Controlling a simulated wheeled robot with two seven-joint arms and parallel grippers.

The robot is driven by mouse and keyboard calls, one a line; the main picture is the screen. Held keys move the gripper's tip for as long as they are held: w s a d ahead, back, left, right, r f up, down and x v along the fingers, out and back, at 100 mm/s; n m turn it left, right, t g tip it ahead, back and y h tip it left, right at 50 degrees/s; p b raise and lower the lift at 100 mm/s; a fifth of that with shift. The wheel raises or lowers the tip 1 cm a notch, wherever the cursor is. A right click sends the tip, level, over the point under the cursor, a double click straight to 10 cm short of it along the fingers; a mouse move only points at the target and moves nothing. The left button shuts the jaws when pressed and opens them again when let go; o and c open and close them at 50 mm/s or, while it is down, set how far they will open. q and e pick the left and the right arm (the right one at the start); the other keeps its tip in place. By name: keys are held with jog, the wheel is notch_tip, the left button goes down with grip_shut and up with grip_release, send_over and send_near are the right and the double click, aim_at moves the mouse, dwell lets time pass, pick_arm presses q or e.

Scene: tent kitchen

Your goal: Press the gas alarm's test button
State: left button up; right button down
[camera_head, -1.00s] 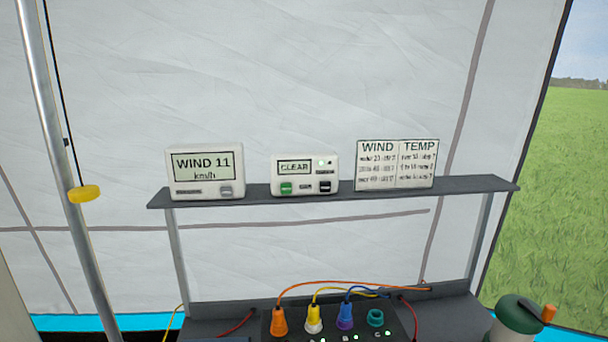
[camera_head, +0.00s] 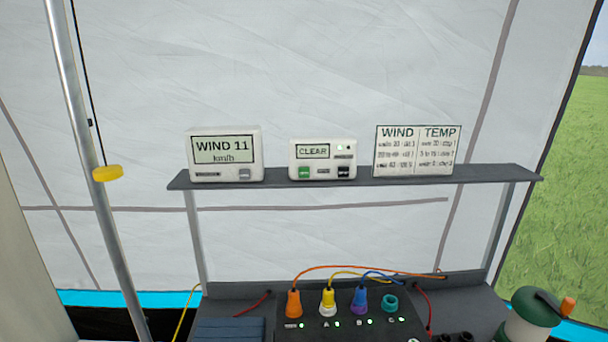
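A small white device (camera_head: 322,159) with a display reading CLEAR stands upright in the middle of the dark shelf (camera_head: 480,175). It has a green button (camera_head: 304,173) at its lower left and a black button (camera_head: 343,172) at its lower right. Small lights show at its upper right. The labels beside the buttons are too small to read, so I cannot tell which one is the test button. Neither of my grippers is in view.
On the shelf, a WIND 11 km/h display (camera_head: 225,155) stands left and a WIND/TEMP card (camera_head: 417,150) right. Below is a black box (camera_head: 350,327) with coloured plugs and cables. A pole (camera_head: 100,180), a yellow pull (camera_head: 108,173) and a green-topped canister (camera_head: 530,320) flank it.

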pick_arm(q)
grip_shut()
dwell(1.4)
